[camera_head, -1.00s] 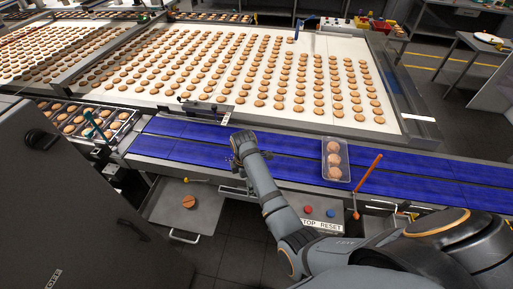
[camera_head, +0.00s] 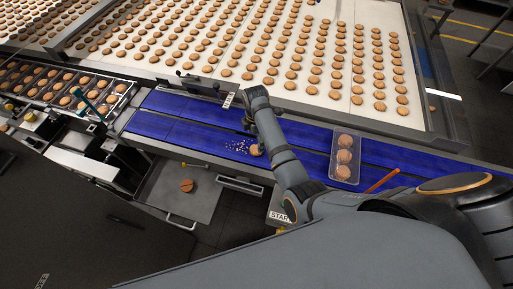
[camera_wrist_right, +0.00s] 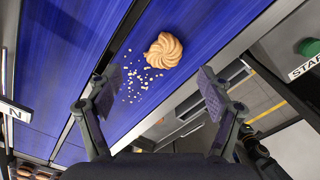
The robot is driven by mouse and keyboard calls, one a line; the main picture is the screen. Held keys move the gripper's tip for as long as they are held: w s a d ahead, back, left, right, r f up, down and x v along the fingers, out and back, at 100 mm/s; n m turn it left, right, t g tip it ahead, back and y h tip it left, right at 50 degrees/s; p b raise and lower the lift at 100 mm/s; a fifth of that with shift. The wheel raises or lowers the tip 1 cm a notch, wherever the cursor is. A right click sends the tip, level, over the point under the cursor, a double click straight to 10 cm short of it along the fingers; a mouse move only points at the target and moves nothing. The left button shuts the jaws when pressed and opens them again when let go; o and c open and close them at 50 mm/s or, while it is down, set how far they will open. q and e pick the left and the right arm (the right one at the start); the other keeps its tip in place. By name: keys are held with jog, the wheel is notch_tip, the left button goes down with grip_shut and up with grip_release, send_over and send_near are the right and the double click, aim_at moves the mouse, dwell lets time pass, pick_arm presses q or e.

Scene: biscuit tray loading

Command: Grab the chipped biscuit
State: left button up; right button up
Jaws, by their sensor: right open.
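A round, swirled, golden biscuit (camera_head: 256,150) lies on the blue belt (camera_head: 185,130) near its front edge. Pale crumbs (camera_head: 238,146) are scattered beside it on the left. In the right wrist view the biscuit (camera_wrist_right: 163,51) lies beyond my fingertips, slightly right of the crumbs (camera_wrist_right: 140,80), with an uneven left edge. My right gripper (camera_wrist_right: 158,90) has its two pads wide apart with nothing between them. In the head view my right gripper (camera_head: 250,124) is over the belt, just behind the biscuit. My left gripper is not in view.
A clear tray (camera_head: 344,172) with three biscuits stands on the belt to the right. A darker biscuit (camera_head: 187,185) lies on a grey pull-out tray (camera_head: 205,200) below. Behind is a wide white conveyor (camera_head: 325,104) of biscuits. An orange stick (camera_head: 382,181) stands at right.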

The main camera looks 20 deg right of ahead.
aim_at(256, 148)
notch_tip(256, 148, down, 2)
jog(key=shift+s+d+f+p, duration=0.1)
jog(key=shift+s+p, duration=0.05)
jog(key=shift+p, duration=0.65)
notch_tip(256, 148, down, 3)
jog(key=shift+s, duration=0.15)
jog(key=shift+f, duration=0.15)
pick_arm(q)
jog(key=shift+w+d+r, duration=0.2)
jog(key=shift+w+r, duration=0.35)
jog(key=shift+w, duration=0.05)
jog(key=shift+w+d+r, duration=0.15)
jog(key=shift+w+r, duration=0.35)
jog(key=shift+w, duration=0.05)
pick_arm(e)
jog(key=c, duration=0.8)
